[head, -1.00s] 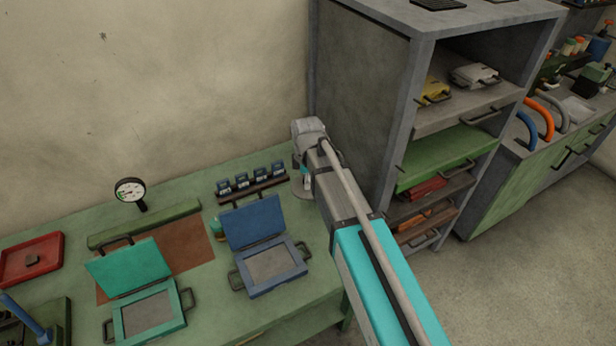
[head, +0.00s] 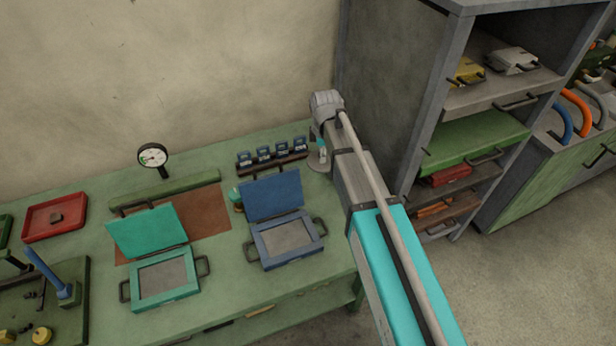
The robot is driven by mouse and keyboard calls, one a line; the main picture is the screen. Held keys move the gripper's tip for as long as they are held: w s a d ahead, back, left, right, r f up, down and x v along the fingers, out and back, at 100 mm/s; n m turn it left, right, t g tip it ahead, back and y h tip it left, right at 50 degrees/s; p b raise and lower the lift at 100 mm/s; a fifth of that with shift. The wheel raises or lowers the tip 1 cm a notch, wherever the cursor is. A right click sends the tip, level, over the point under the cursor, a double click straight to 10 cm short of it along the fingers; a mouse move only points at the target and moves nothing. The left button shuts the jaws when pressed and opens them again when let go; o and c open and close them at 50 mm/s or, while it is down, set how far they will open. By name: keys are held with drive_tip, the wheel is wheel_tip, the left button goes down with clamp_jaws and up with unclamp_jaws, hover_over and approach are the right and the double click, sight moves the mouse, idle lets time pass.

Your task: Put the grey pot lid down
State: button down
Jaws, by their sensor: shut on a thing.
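The grey pot lid (head: 316,167) shows only as a small part of a pale grey disc at the back right of the green table (head: 225,318). My gripper (head: 321,153) is over it, at the end of my arm, and is shut on it. My wrist and forearm hide most of the fingers and the lid's right side. I cannot tell whether the lid touches the table top or hangs just above it.
Left of the lid stand a dark rack of small blue blocks (head: 272,157) and an open blue case (head: 288,238). An open teal case (head: 163,277) and a dial gauge (head: 153,157) are farther left. A grey shelf unit (head: 388,80) stands close on the right.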

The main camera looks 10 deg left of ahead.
drive_tip(key=b, duration=0.5)
hover_over(306, 175)
wheel_tip(306, 175, down, 6)
drive_tip(key=shift+s+r, duration=0.1)
drive_tip(key=shift+r, duration=0.05)
drive_tip(key=shift+d, duration=0.1)
wheel_tip(306, 175, down, 6)
drive_tip(key=b, duration=0.6)
drive_tip(key=shift+f, duration=0.2)
drive_tip(key=shift+f+b, duration=1.85)
drive_tip(key=shift+b, duration=0.1)
drive_tip(key=shift+f, duration=0.15)
drive_tip(key=shift+c, duration=2.2)
unclamp_jaws()
drive_tip(key=shift+r, duration=0.2)
